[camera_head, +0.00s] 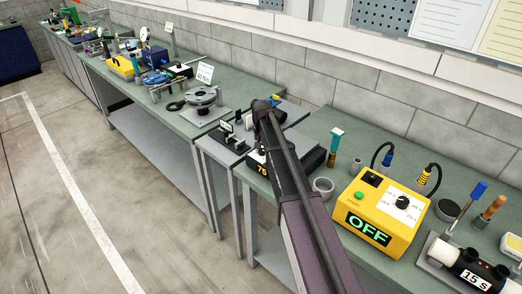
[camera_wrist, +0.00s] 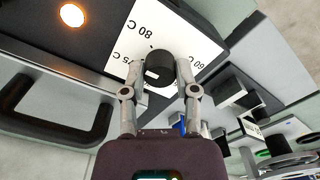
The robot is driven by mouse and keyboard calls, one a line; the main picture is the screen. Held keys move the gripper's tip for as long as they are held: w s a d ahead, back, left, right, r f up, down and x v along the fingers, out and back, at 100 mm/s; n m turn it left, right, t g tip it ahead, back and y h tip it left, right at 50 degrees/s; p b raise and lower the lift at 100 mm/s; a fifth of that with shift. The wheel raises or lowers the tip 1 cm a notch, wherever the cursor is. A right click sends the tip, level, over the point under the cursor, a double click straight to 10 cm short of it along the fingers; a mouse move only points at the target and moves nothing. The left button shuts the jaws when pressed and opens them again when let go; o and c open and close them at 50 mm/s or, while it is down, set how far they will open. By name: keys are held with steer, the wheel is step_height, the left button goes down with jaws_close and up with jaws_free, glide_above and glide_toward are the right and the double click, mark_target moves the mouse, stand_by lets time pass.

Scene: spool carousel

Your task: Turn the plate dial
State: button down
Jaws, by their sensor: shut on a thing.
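The plate dial (camera_wrist: 159,66) is a round black knob on a white face (camera_wrist: 185,38) printed with marks such as 80 C, 75 C and 60 C. In the wrist view my gripper (camera_wrist: 162,68) is shut on the knob, one finger on each side. My arm covers much of the plate there and hides the dial.
A lit orange lamp (camera_wrist: 72,15) and a dark bar handle (camera_wrist: 70,135) show in the wrist view. A yellow box reading OFF (camera_head: 378,214), a small grey cup (camera_head: 323,186) and a teal-topped tool (camera_head: 334,146) stand right of my arm. A carousel stand (camera_head: 203,105) is farther left.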

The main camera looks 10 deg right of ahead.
steer(key=m, duration=0.6)
steer(key=shift+s+m, duration=0.2)
steer(key=shift+m, duration=0.1)
stand_by(0.3)
steer(key=shift+c, duration=1.9)
jaws_free()
steer(key=shift+w+r, duration=0.1)
steer(key=shift+w, duration=0.05)
